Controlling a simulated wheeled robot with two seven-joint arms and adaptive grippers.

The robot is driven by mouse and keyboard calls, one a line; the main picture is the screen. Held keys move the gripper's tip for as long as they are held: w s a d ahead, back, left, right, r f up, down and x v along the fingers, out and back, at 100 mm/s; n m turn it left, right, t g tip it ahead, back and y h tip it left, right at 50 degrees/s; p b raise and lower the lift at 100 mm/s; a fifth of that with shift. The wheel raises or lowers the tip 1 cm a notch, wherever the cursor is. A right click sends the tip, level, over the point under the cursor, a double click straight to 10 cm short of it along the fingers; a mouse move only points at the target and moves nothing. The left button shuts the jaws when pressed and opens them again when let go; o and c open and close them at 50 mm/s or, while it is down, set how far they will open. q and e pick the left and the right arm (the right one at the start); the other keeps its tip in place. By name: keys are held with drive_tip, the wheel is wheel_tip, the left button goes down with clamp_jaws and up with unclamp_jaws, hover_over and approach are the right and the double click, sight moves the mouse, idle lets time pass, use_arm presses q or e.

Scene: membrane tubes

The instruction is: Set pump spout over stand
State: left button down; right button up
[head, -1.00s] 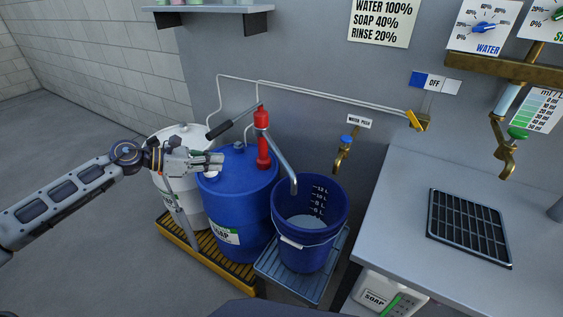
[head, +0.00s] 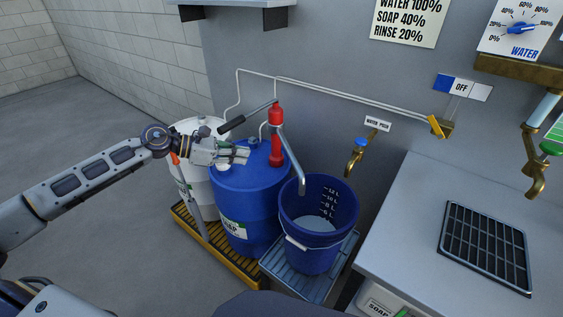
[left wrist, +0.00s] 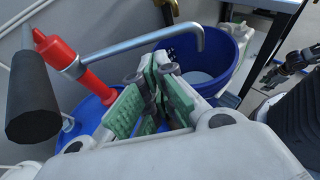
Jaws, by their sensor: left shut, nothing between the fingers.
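The red pump (head: 276,135) stands upright on top of the blue soap drum (head: 250,195). Its grey bent spout (head: 292,160) reaches right and down, with its end over the near left part of the blue bucket (head: 312,250). The bucket stands on the blue slatted stand (head: 330,278). The black-gripped pump handle (head: 245,117) points left. My left gripper (head: 246,155) is shut and empty, above the drum, left of the pump and below the handle. In the left wrist view its green-padded fingers (left wrist: 158,90) are below the spout (left wrist: 140,45). A dark jointed part, perhaps my right gripper (left wrist: 280,70), shows at right.
A white drum (head: 200,180) stands behind and left of the blue drum, on a yellow-edged grate (head: 215,250). A water tap (head: 356,158) is on the wall right of the pump. The counter with a black drain grid (head: 485,245) closes off the right. Floor at left is clear.

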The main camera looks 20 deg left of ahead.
use_arm(q)
drive_tip(key=shift+w+d, duration=0.1)
drive_tip(key=x, duration=1.3)
drive_tip(key=shift+d+p, duration=0.2)
drive_tip(key=shift+p, duration=0.2)
use_arm(e)
drive_tip(key=shift+s+d+f, duration=0.65)
drive_tip(key=shift+s+f, duration=0.15)
drive_tip(key=shift+f, duration=0.05)
use_arm(q)
drive_tip(key=shift+w+f, duration=0.1)
drive_tip(key=shift+d, duration=0.15)
use_arm(e)
drive_tip(key=shift+w+a, duration=0.1)
drive_tip(key=shift+a, duration=0.2)
